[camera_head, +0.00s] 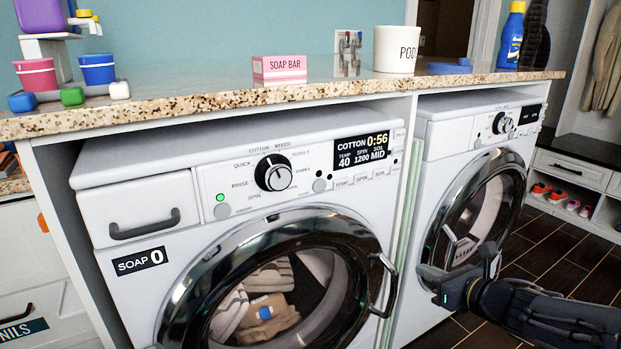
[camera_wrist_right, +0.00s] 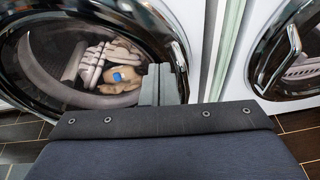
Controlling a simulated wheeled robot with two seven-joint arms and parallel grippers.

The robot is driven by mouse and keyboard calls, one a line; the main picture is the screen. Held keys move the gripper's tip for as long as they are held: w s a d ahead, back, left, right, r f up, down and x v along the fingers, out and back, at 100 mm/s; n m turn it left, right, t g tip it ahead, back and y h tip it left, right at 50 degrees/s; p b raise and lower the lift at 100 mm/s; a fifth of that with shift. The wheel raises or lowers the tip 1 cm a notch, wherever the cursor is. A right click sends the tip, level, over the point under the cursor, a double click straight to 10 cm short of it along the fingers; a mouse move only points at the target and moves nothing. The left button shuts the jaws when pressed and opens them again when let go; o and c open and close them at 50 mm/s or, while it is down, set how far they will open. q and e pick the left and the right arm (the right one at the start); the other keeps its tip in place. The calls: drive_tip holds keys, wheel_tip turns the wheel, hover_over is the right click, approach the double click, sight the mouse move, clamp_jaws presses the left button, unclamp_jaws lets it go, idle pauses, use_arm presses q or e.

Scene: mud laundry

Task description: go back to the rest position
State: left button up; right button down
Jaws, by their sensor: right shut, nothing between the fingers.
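My right gripper (camera_head: 428,274) is at the lower right of the head view, its arm coming in from the right edge. It is shut and empty, in front of the gap between the two washers. In the right wrist view, its grey fingers (camera_wrist_right: 161,85) are together and overlap the right rim of the left washer's door in the picture. I cannot tell whether they touch it. My left gripper is not in view.
The left washer (camera_head: 150,200) has its round door shut, with clothes (camera_head: 262,308) inside. The right washer (camera_head: 445,140) also has its door shut. A granite counter (camera_head: 200,85) above holds a soap bar box (camera_head: 279,69), a white pods container (camera_head: 396,48) and a blue bottle (camera_head: 511,38).

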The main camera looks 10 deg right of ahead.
drive_tip(key=s+d+r+m+h, duration=0.1)
drive_tip(key=s+d+m+h, duration=0.2)
drive_tip(key=m, duration=0.8)
drive_tip(key=s+d+r+m+h, duration=0.15)
drive_tip(key=s+m+h, duration=0.3)
drive_tip(key=m, duration=0.55)
drive_tip(key=s+a+f+m+g+y, duration=0.3)
drive_tip(key=s+a+f+m+g, duration=0.1)
drive_tip(key=s+a+m, duration=0.5)
drive_tip(key=s+a+f+m+g+y, duration=0.35)
drive_tip(key=s+a+m, duration=0.25)
drive_tip(key=s+m, duration=0.45)
wheel_tip(320, 180, up, 30)
drive_tip(key=p, duration=2.9)
drive_tip(key=shift+a+p, duration=0.25)
drive_tip(key=shift+p, duration=0.15)
